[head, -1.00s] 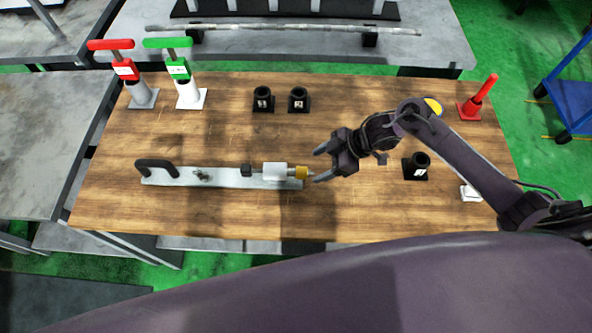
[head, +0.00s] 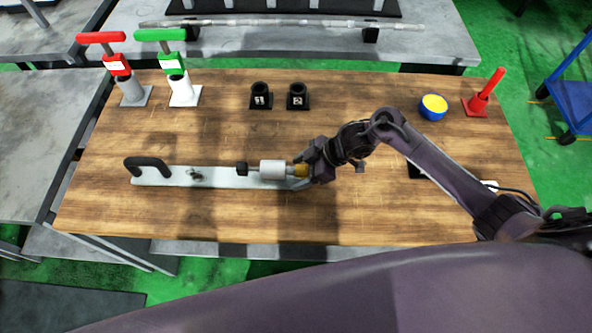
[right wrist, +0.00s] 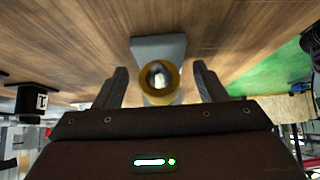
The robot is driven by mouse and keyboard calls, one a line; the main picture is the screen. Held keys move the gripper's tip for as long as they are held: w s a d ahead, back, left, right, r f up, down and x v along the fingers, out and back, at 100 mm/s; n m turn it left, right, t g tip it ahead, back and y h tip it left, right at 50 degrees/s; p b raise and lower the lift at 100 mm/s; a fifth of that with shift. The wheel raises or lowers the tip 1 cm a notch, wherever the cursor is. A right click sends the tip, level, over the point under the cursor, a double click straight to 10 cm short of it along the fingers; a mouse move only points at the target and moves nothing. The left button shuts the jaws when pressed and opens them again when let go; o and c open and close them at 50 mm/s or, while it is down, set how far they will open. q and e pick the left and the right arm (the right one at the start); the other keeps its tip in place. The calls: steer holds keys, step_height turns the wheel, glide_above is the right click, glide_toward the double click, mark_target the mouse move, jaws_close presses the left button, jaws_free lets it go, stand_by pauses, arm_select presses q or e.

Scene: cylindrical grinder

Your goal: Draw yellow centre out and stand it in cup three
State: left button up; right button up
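The yellow centre (head: 300,171) sits at the right end of the white cylinder (head: 272,170) on the grey bar fixture. In the right wrist view, the yellow centre (right wrist: 160,85) shows end-on, a round collar with a pale middle. My right gripper (head: 303,172) is at it, its fingers apart on either side. In the right wrist view my gripper (right wrist: 160,78) shows a gap between each finger and the centre. A black cup (head: 415,171) on the right is mostly hidden behind my right arm; its number cannot be read. My left gripper is out of view.
Black cups marked 1 (head: 261,97) and 2 (head: 297,97) stand at the back. Red-handled (head: 120,68) and green-handled (head: 172,66) tools stand back left. A blue pot with yellow contents (head: 433,107) and a red stick on a base (head: 482,95) are back right. The front table is clear.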

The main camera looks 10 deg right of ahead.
steer(key=c, duration=1.3)
steer(key=shift+o, duration=0.2)
steer(key=shift+s+d+p, duration=0.2)
steer(key=shift+d, duration=0.55)
steer(key=shift+s+d+p, duration=0.15)
steer(key=shift+s+d, duration=0.05)
steer(key=shift+d, duration=0.5)
steer(key=shift+s+d+p, duration=0.15)
steer(key=shift+s+d, duration=0.1)
steer(key=shift+d, duration=0.65)
steer(key=shift+s+d+p, duration=0.1)
steer(key=shift+s+d, duration=0.15)
steer(key=shift+d, duration=0.6)
steer(key=shift+s+d+p, duration=0.15)
steer(key=shift+s+d, duration=0.1)
steer(key=shift+d, duration=0.65)
steer(key=shift+r, duration=0.1)
step_height(320, 180, up, 6)
steer(key=p, duration=0.5)
